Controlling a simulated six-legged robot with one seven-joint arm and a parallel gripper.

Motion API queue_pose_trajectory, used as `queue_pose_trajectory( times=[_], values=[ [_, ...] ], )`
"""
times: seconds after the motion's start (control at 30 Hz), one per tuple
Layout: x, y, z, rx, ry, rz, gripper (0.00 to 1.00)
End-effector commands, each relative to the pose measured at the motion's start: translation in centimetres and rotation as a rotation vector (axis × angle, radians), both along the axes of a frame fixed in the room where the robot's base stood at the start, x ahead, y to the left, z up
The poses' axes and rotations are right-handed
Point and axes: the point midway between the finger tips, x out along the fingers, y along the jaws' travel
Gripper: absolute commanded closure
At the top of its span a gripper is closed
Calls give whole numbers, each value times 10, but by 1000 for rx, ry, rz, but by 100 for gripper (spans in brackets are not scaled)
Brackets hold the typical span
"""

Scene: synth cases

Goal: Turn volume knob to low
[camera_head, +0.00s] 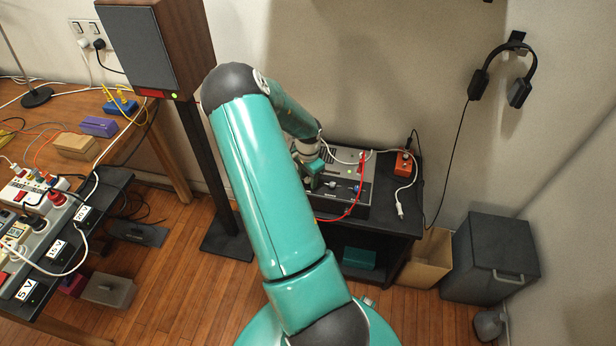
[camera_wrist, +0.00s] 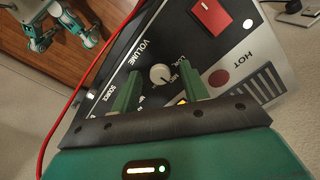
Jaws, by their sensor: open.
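A grey and black audio device (camera_head: 350,206) sits on a black stand in the head view. In the wrist view its panel (camera_wrist: 130,65) carries the word VOLUME beside a round white knob (camera_wrist: 160,74). Small lettering sits by the knob, too small to read surely. My gripper (camera_wrist: 159,72) is open, its two green fingers apart, and the knob shows between the fingertips. I cannot tell whether the tips reach around the knob or touch it. In the head view my gripper (camera_head: 313,180) is over the device's left part, and my arm hides some of it.
A red cable (camera_wrist: 75,100) crosses the panel's left side. A red square button (camera_wrist: 211,16) and a red dot marked HOT (camera_wrist: 218,78) lie near the right finger. An orange box (camera_head: 403,163) sits right of the device. A speaker (camera_head: 155,45) stands at the left.

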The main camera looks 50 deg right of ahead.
Motion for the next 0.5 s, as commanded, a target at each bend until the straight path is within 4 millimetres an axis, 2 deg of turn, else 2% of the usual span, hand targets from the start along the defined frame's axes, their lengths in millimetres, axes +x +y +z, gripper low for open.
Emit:
queue_pose_trajectory(
  times=[0.07, 0.2, 0.3, 0.5],
  values=[
    [0, 0, 0, 0, 0, 0, 55],
    [0, 0, 0, 0, 0, 0, 83],
    [0, 0, 0, 0, 0, 0, 100],
    [0, 0, 1, 0, 0, 8, 100]
  ],
)
